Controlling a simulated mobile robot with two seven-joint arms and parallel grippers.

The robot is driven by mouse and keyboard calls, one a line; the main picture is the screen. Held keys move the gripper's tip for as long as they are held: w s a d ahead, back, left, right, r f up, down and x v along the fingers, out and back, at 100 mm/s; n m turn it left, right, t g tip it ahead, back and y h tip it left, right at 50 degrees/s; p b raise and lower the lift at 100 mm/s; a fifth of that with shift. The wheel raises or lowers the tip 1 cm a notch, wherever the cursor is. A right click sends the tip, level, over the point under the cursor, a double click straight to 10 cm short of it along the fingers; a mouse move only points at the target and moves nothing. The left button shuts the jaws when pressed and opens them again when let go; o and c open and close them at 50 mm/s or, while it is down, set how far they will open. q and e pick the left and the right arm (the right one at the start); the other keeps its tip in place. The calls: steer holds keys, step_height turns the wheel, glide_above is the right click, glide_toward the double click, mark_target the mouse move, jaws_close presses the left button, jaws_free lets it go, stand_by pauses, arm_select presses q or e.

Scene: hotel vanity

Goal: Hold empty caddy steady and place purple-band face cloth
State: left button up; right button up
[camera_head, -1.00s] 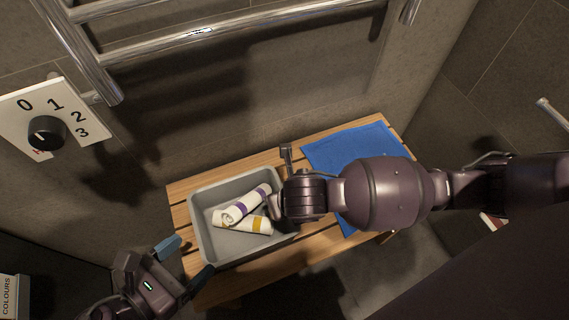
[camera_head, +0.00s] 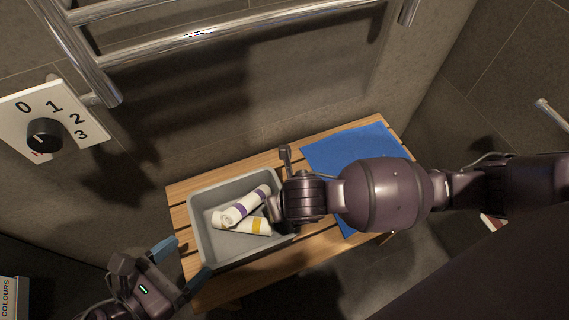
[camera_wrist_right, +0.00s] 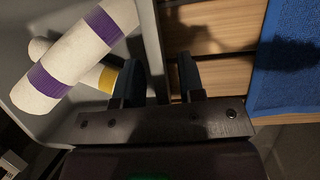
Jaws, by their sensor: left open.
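The grey caddy (camera_head: 197,222) stands on a slatted wooden bench. The rolled white face cloth with purple bands (camera_head: 237,210) lies inside it, tilted across a roll with a yellow band (camera_head: 233,224). Both rolls also show in the right wrist view, purple (camera_wrist_right: 76,55) and yellow (camera_wrist_right: 107,79). My left gripper (camera_head: 185,262) is open by the caddy's front left corner; I cannot tell whether it touches. My right gripper (camera_wrist_right: 160,78) is open and holds no cloth. Its fingers lie either side of the caddy's right wall (camera_wrist_right: 153,45). In the head view my right arm hides that side.
A blue towel (camera_head: 335,150) lies on the right of the bench (camera_head: 180,190), partly behind my right arm. A metal towel rail (camera_head: 225,32) runs along the wall above. A numbered dial panel (camera_head: 70,125) is on the left.

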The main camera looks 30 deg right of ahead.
steer(key=v, duration=1.2)
stand_by(0.5)
